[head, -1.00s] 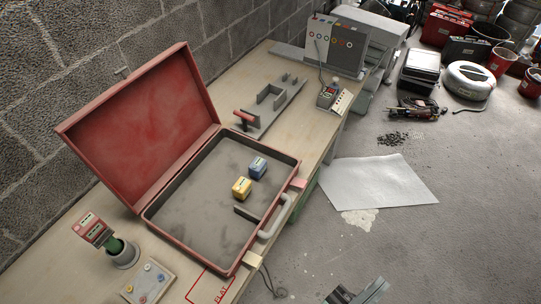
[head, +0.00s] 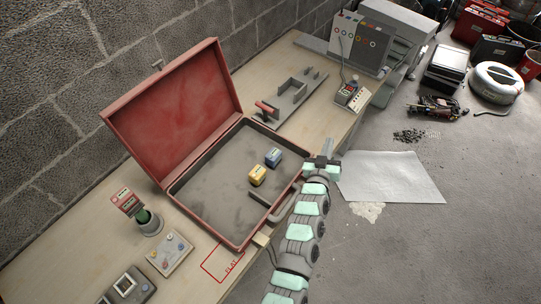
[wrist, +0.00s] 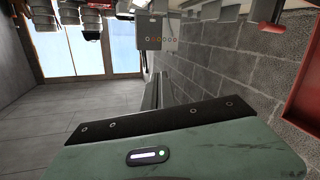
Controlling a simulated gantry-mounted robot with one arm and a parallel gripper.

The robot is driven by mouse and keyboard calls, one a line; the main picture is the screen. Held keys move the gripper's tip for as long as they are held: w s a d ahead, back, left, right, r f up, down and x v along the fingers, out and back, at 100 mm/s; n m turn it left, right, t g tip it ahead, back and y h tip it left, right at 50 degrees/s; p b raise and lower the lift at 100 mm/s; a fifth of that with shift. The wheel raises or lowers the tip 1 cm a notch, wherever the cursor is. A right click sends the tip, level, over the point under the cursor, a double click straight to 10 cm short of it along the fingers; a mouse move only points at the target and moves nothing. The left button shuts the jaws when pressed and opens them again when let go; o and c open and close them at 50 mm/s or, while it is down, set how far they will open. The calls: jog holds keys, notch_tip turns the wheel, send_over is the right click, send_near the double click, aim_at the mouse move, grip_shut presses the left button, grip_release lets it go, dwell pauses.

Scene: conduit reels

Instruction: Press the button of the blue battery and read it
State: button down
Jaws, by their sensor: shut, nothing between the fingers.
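The blue battery (head: 273,157) stands in the open red case (head: 208,239), near its right side. A yellow battery (head: 257,175) stands just in front of it, to the left. The blue battery's button and readout are too small to make out. My gripper (head: 326,148) is shut and empty, by the case's right edge, to the right of the blue battery and apart from it. In the wrist view the blue battery does not show; a red panel edge (wrist: 304,90) is at the right.
The raised red lid (head: 172,108) stands behind the case. A button plate (head: 170,252) lies in front. A grey bracket fixture (head: 292,97) and a handheld meter (head: 346,92) are farther back. White paper (head: 395,178) lies on the floor.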

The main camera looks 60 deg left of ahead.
jog(key=s+a+f+g+h, duration=0.2)
jog(key=a, duration=0.4)
jog(key=r+m+g+h, duration=0.1)
jog(key=r+h, duration=0.1)
jog(key=h, duration=0.7)
send_over(270, 157)
jog(key=shift+s+d+f, duration=0.1)
jog(key=shift+s+f, duration=0.05)
jog(key=shift+s, duration=0.3)
notch_tip(270, 157, down, 9)
jog(key=b, duration=0.4)
jog(key=shift+g+b, duration=0.3)
dwell(0.6)
jog(key=shift+f+b, duration=0.35)
jog(key=shift+b, duration=0.15)
